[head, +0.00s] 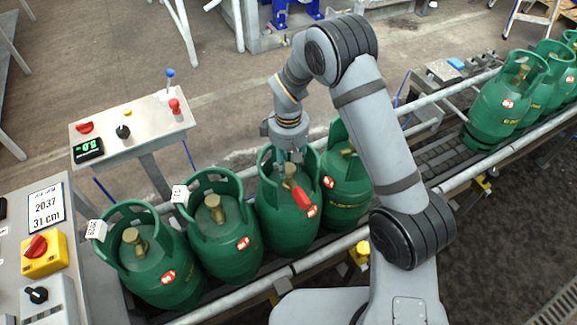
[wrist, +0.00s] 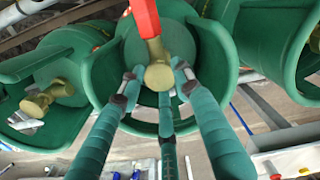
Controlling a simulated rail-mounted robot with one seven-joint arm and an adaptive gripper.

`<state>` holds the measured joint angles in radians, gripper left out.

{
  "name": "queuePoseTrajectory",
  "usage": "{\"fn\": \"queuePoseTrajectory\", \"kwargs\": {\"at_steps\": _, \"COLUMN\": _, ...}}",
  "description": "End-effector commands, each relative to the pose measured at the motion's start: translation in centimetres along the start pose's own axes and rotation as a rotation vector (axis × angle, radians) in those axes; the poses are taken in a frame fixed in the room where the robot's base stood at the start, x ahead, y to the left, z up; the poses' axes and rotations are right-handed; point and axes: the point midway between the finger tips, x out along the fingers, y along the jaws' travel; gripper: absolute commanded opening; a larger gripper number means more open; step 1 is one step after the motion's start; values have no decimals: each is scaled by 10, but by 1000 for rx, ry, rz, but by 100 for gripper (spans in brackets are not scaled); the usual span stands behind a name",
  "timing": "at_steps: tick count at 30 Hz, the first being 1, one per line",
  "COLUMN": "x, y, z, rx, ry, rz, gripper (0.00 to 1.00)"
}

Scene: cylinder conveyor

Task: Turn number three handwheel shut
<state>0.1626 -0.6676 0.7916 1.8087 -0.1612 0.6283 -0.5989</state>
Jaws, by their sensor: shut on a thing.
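Several green gas cylinders stand upright in a row on the conveyor. My gripper (head: 288,158) reaches down inside the collar of the third cylinder (head: 282,221) from the left. In the wrist view, my gripper (wrist: 156,88) has its fingers closed around the brass handwheel (wrist: 158,76) of that cylinder's valve. A red piece (head: 302,198) sticks out from this valve; it also shows at the top of the wrist view (wrist: 146,18). The fingers hide part of the handwheel, and I cannot tell how far it is turned.
The first cylinder (head: 162,273) and second cylinder (head: 226,243) stand to the left, the fourth (head: 345,194) close on the right. Conveyor rails (head: 330,252) run along the row. A control panel (head: 130,131) stands behind. More cylinders (head: 502,107) stand far right, beyond an empty belt stretch.

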Motion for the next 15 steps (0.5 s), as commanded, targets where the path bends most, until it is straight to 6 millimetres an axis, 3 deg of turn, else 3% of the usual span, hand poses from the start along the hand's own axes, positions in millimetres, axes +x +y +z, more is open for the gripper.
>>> {"fn": "queuePoseTrajectory", "kwargs": {"at_steps": 15, "x": 4, "y": 0, "z": -1, "rx": 491, "ry": 3, "rz": 1, "gripper": 7}}
